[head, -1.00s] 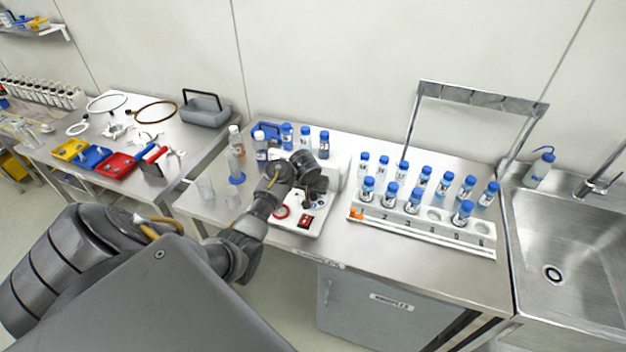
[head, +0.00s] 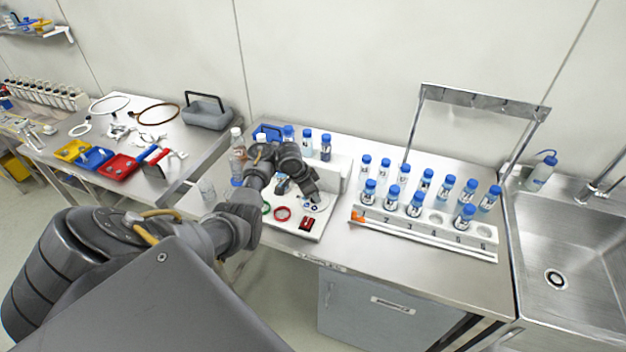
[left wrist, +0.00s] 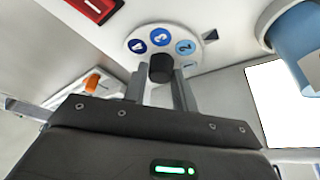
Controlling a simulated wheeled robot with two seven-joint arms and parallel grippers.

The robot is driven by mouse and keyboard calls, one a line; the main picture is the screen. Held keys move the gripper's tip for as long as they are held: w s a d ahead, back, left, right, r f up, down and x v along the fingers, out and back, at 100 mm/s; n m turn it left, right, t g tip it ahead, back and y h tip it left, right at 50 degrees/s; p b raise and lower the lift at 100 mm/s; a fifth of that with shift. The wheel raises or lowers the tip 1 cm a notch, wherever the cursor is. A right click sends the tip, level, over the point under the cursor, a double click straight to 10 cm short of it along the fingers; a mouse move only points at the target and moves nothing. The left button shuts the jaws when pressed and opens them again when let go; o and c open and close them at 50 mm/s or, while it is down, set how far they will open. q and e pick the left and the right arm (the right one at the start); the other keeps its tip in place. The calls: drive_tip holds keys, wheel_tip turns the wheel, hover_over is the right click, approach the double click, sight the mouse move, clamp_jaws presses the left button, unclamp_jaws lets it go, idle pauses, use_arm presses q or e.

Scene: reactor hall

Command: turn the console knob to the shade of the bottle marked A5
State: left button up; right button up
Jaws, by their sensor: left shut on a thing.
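My left gripper (left wrist: 160,80) is shut on the knob, a finger on each side. In the head view, my left gripper (head: 313,199) is over the right part of the white console (head: 318,228) and partly hides the dial. Blue-capped bottles stand in the numbered rack (head: 400,232) and behind the console; their labels are too small to read, so I cannot pick out A5.
A red switch (head: 306,223) and red and green rings are on the console front. A blue cylinder (left wrist: 300,40) is close to the gripper in the wrist view. A clear beaker (head: 207,190) stands left of the console. A sink (head: 570,250) is at the right.

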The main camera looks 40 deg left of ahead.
use_arm(q)
drive_tip(key=shift+m, duration=0.6)
drive_tip(key=shift+f, duration=0.1)
drive_tip(key=o, duration=1)
drive_tip(key=shift+c, duration=0.2)
